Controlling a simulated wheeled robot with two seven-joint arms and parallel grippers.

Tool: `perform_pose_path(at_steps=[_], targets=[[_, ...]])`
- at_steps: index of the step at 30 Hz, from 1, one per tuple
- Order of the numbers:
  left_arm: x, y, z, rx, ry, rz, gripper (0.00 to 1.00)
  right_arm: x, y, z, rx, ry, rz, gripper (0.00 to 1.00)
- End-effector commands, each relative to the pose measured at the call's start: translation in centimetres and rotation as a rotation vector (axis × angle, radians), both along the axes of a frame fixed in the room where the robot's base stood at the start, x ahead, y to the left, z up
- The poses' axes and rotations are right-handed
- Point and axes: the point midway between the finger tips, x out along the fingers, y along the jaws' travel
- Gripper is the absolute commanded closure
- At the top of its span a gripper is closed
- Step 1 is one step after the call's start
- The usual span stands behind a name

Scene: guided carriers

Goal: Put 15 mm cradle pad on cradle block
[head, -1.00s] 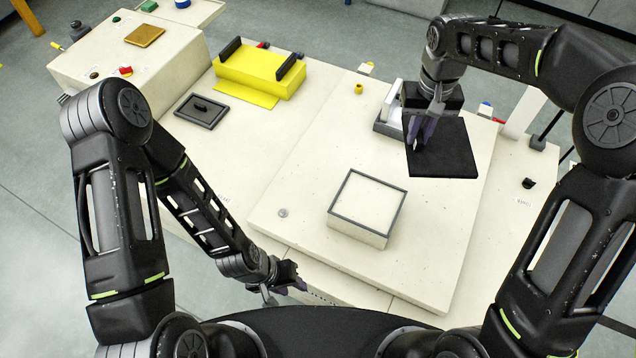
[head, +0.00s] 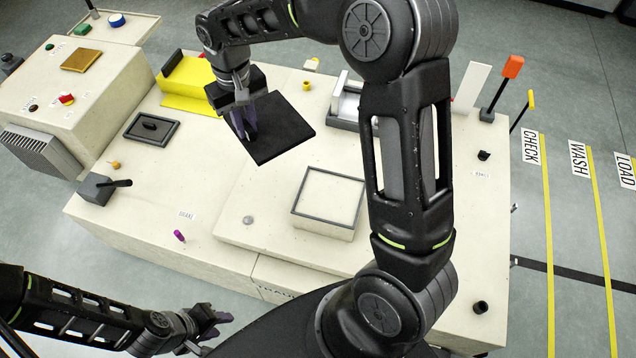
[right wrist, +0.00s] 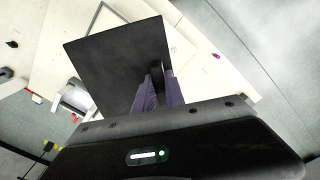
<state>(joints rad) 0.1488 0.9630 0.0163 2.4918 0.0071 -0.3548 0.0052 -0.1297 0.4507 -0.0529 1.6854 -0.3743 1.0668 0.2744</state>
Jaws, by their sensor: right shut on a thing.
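A flat, square black pad (head: 280,130) is in the fingers of my right gripper (head: 246,130), held by its left edge in the head view. The pad also shows in the right wrist view (right wrist: 112,62), ahead of the gripper's purple fingers (right wrist: 158,88). It appears to be above the table, up and left of a pale square block (head: 325,232) with a dark raised rim. That block may be the cradle block; no label shows. Its top looks empty. My left gripper (head: 212,320) is at the lower left, off the table's front edge; its jaw gap is unclear.
A yellow block (head: 190,85) stands at the back left, partly behind my right arm. A grey-and-white fixture (head: 346,105) is behind the pale block. A lever box (head: 97,190) stands at the left edge.

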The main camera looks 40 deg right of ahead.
Motion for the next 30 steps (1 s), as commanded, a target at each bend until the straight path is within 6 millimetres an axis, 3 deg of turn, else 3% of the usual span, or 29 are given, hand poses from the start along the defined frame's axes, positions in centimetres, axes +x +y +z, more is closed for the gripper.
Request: perform_pose_path(at_steps=[8,14,20,30], targets=[[0.0,0.0,-0.2,0.000,0.000,0.000,0.64,0.0,-0.1,-0.1,0.000,-0.002,0.003,1.00],[0.1,0.0,-2.1,-0.001,-0.002,0.000,0.64,-0.6,-1.5,-2.5,-0.003,-0.001,0.054,1.00],[0.2,0.0,-6.2,-0.003,-0.007,-0.002,0.64,-2.4,-5.0,-8.0,-0.009,-0.001,0.190,1.00],[0.5,-0.1,-14.2,-0.007,-0.017,-0.005,0.64,-7.8,-11.7,-19.1,-0.008,0.000,0.509,1.00]])
